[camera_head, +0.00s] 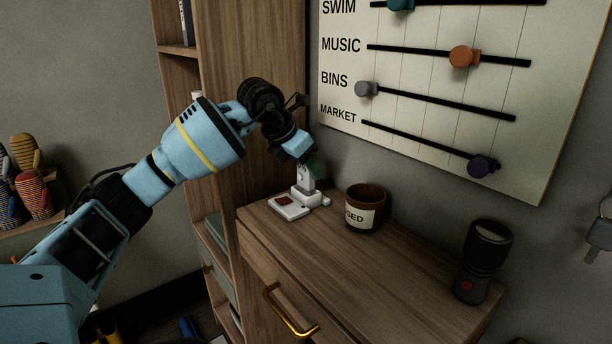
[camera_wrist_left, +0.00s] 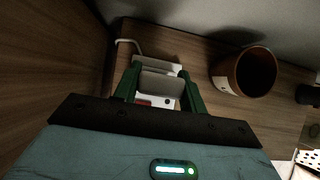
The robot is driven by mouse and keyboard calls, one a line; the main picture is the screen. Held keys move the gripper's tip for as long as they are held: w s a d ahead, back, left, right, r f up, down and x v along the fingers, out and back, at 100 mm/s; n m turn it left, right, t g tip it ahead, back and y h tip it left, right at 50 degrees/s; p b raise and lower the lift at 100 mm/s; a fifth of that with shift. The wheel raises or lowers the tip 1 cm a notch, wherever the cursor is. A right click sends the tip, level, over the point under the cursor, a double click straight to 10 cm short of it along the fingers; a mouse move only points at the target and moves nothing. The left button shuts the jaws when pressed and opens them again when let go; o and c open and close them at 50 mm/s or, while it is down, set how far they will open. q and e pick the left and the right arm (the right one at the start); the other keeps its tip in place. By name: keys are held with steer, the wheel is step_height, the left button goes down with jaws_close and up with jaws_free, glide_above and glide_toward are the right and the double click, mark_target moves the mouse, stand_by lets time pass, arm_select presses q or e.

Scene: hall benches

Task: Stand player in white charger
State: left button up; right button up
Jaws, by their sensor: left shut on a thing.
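The white charger (camera_head: 287,208) stands at the left end of the wooden cabinet top, with a reddish patch on its flat part. In the left wrist view the charger (camera_wrist_left: 154,101) shows below and around my jaws. My left gripper (camera_head: 307,168) points down over the charger's back part. Its green fingers (camera_wrist_left: 161,82) are shut on the pale player (camera_wrist_left: 160,84), one on each side. The player (camera_head: 305,180) looks upright in the head view, its lower end at the charger. I cannot tell whether it rests in the slot. My right gripper is not in view.
A brown mug (camera_head: 365,208) with a label stands just right of the charger. A dark flashlight (camera_head: 484,262) stands near the right end of the top. A tall wooden shelf (camera_head: 232,60) rises at the left, and a slider board (camera_head: 440,90) hangs behind.

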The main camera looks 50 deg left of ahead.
arm_select(q)
steer(key=shift+f, duration=1.25)
steer(key=shift+f, duration=0.1)
steer(key=o, duration=1)
steer(key=shift+c, duration=0.2)
steer(key=shift+s+r, duration=0.1)
steer(key=shift+r, duration=0.15)
steer(key=v, duration=1.1)
steer(key=shift+s+r+p, duration=0.2)
steer(key=shift+r+p, duration=0.1)
steer(key=shift+p, duration=0.15)
